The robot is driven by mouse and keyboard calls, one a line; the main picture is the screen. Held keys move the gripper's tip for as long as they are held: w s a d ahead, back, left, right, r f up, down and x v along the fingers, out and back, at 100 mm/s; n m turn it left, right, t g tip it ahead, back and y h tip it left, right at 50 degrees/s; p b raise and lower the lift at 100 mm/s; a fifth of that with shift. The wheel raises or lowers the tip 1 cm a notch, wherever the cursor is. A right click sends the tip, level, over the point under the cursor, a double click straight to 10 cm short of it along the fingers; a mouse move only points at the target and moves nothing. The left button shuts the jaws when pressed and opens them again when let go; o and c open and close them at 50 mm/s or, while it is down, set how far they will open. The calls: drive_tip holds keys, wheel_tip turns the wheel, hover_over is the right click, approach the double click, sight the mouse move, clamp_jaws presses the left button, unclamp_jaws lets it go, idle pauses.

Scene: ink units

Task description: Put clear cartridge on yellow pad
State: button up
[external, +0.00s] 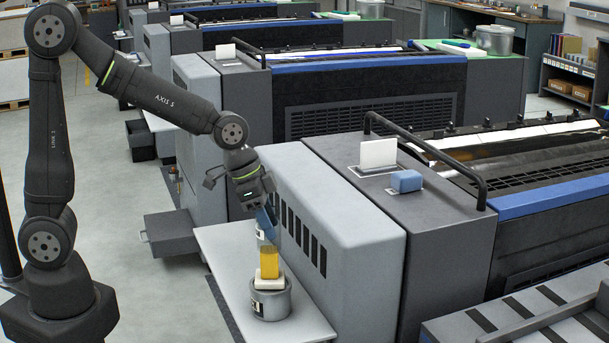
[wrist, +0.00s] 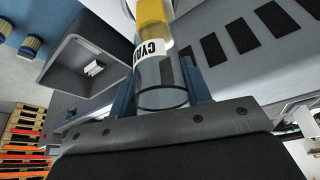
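A clear see-through cylinder, which looks like the clear cartridge (wrist: 160,77), lies between the two blue fingers of my gripper in the wrist view. The fingers look closed against its sides. A white label with black letters is beyond its clear end. In the external view my gripper (external: 266,219) is tilted down above the light table, and the cartridge is hard to make out there. An upright yellow block (external: 268,263) stands on a white piece just below my gripper. Yellow also shows past the label in the wrist view (wrist: 152,22). I cannot tell whether it touches the cartridge.
The yellow block and white piece (external: 269,282) rest on a grey tin (external: 271,302) on the light table (external: 222,251). A large grey press housing (external: 325,205) rises close on the right. A dark open box (external: 173,232) is left of the table.

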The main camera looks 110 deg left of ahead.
sight(279, 224)
drive_tip(key=o, duration=0.4)
drive_tip(key=shift+r, duration=0.15)
drive_tip(key=v, duration=1.2)
drive_tip(key=x, duration=1.2)
drive_tip(key=shift+f, duration=0.2)
wheel_tip(279, 224, up, 3)
drive_tip(key=shift+f, duration=0.1)
drive_tip(key=shift+r, duration=0.75)
drive_tip(key=shift+o, duration=0.2)
